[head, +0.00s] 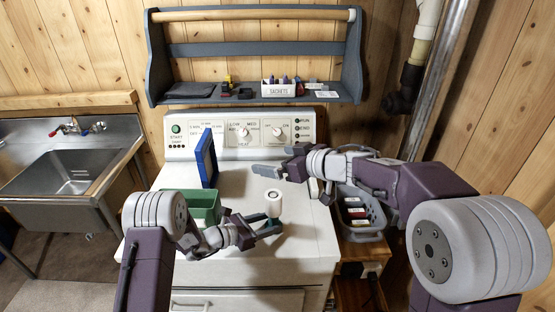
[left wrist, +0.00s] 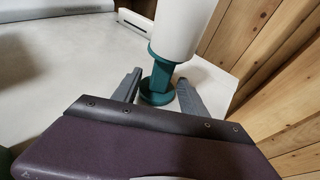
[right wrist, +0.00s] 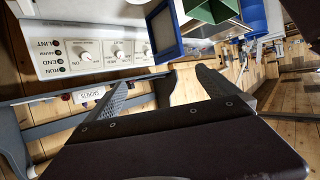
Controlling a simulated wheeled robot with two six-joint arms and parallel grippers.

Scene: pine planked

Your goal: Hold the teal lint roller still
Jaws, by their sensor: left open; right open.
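The lint roller (head: 273,202) stands upright on the white machine top, with a white roll above a teal handle and base. My left gripper (head: 272,228) is low at the teal handle. In the left wrist view the teal handle (left wrist: 161,76) of the roller stands between the two open fingers (left wrist: 160,87), with the white roll above them. The fingers do not look closed on it. My right gripper (head: 268,161) is open and empty, above the machine top behind the roller. Its spread fingers (right wrist: 165,78) show nothing between them in the right wrist view.
A green bin (head: 204,205) and an upright blue-framed panel (head: 206,158) stand left of the roller. A grey basket (head: 360,218) is at the machine's right side. The control panel (head: 255,132) and a blue-grey shelf (head: 260,97) with a sachets box (head: 284,90) are behind.

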